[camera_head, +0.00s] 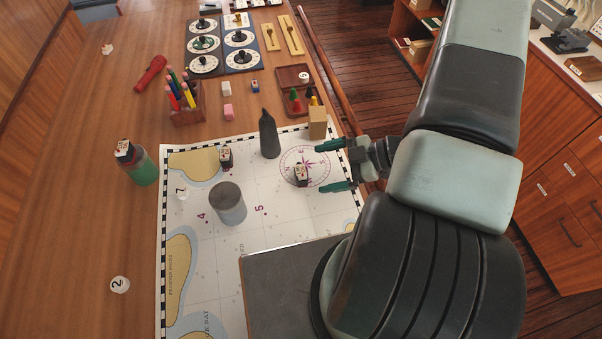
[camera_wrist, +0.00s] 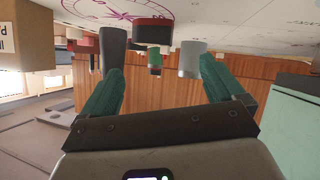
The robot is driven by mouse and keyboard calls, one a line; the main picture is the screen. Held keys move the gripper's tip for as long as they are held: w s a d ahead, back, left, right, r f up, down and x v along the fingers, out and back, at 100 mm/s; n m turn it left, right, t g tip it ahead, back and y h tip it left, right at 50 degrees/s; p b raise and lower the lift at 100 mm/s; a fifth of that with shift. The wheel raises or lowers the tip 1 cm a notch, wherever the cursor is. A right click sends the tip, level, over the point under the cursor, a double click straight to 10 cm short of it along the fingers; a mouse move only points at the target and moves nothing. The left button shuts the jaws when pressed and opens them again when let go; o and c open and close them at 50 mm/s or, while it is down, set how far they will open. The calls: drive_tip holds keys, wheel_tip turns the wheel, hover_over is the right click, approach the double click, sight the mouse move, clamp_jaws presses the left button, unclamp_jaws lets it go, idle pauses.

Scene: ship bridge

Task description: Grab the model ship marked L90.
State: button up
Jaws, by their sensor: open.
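One small model ship (camera_head: 301,176), with a dark hull and a pale marked top, stands on the chart by the purple compass rose. A similar ship (camera_head: 226,155) stands on the chart further left, and another (camera_head: 124,148) sits on the green jar. Their markings are too small to read, so I cannot tell which is L90. My gripper (camera_head: 324,167) is open and empty, just right of the compass-rose ship, fingers pointing left towards it. In the upside-down wrist view, a dark red ship (camera_wrist: 153,32) shows ahead, between the green fingers (camera_wrist: 161,64) and apart from them.
The green jar (camera_head: 143,171) and a pencil holder (camera_head: 187,109) are further off. The chart's (camera_head: 200,275) front left is clear.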

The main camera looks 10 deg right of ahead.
sight(296, 172)
drive_tip(key=shift+w+d+f+x, duration=0.1)
drive_tip(key=shift+w+x, duration=0.05)
drive_tip(key=shift+x, duration=0.85)
drive_tip(key=shift+w+d+f+x, duration=0.1)
drive_tip(key=shift+x, duration=0.9)
drive_tip(key=shift+w+d+x, duration=0.1)
drive_tip(key=shift+w+x, duration=0.05)
drive_tip(key=shift+x, duration=0.8)
drive_tip(key=shift+a, duration=0.1)
drive_tip(key=c, duration=1.1)
